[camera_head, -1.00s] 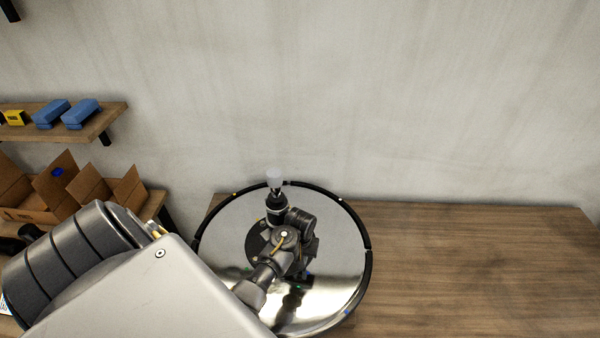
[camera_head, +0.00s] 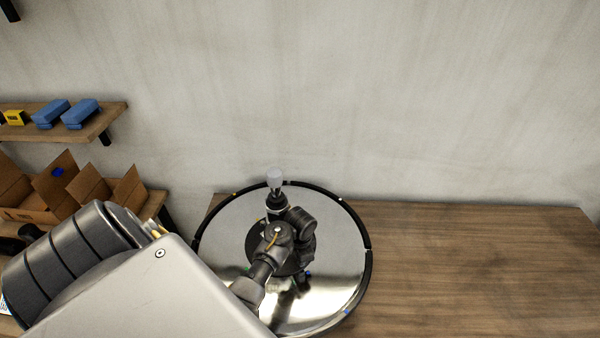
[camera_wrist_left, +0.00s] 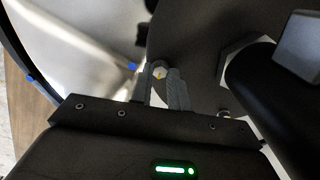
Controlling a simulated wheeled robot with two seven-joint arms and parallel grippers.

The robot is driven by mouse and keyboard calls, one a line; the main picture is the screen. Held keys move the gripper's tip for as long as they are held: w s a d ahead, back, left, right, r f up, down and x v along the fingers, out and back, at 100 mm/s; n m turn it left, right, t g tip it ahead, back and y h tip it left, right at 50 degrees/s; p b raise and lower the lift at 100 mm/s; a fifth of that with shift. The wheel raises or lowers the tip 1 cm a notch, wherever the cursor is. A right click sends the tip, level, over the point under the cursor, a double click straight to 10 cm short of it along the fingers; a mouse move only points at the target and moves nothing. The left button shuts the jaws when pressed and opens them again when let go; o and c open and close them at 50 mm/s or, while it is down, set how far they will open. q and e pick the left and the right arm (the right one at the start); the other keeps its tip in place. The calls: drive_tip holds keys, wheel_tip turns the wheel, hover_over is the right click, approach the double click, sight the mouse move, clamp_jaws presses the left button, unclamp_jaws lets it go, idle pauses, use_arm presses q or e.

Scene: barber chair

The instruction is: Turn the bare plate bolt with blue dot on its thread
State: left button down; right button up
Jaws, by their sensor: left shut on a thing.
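The round mirror-like chair base (camera_head: 345,240) with a black rim lies on the table. A dark round plate (camera_head: 254,243) sits at its middle, and the same plate (camera_wrist_left: 200,45) fills the upper wrist view. My left gripper (camera_head: 283,278) is over this plate. In the wrist view my left gripper's fingers (camera_wrist_left: 163,88) are closed around a small bolt (camera_wrist_left: 159,72) with a pale, yellowish tip. I see no blue dot on this bolt; its thread is hidden. A blue mark (camera_wrist_left: 132,66) shows near the plate's edge. My right gripper is out of view.
A dark column with a pale cap (camera_head: 274,178) stands close behind my left wrist. A dark cylinder (camera_wrist_left: 275,85) is close right of the fingers. The wooden table (camera_head: 470,260) is clear on the right. A shelf (camera_head: 105,118) and cardboard boxes (camera_head: 60,190) are at left.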

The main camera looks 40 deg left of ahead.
use_arm(q)
drive_tip(key=m, duration=0.6)
drive_tip(key=shift+s+f+m, duration=0.1)
drive_tip(key=shift+m, duration=0.2)
drive_tip(key=m, duration=0.5)
idle(0.4)
drive_tip(key=c, duration=1.3)
unclamp_jaws()
drive_tip(key=shift+c, duration=0.2)
drive_tip(key=shift+r, duration=0.3)
wheel_tip(320, 180, up, 10)
drive_tip(key=shift+r, duration=0.15)
